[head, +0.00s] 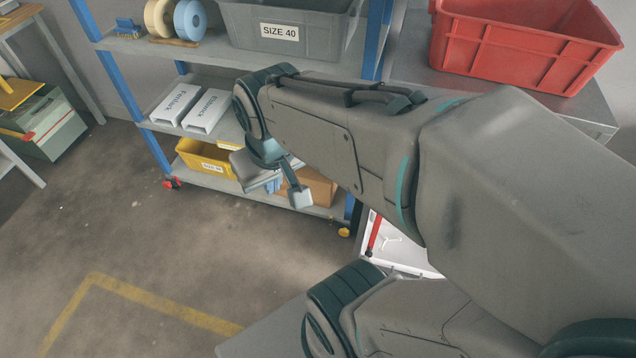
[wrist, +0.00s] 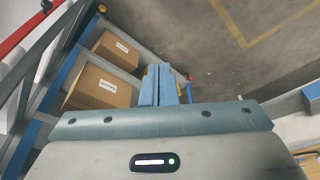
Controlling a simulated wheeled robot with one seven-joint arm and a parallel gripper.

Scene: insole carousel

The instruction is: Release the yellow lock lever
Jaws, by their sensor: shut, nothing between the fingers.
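A small yellow piece (head: 343,232) shows low in the head view, at the foot of the shelf's right blue post. It looks like a caster lock lever, but it is too small to tell its position. My gripper (wrist: 160,76) shows in the wrist view with its two blue fingers side by side, shut and empty. In the head view my gripper is small and partly hidden at the end of my arm, in front of the lower shelf, up and left of the yellow piece. I see no contact between them.
A shelf rack (head: 215,129) holds a grey SIZE 40 bin (head: 320,45), white boxes and a yellow bin (head: 205,158). A red piece (head: 172,183) sits at its left foot. Cardboard boxes (wrist: 101,92) show in the wrist view. A red crate (head: 520,50) stands right.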

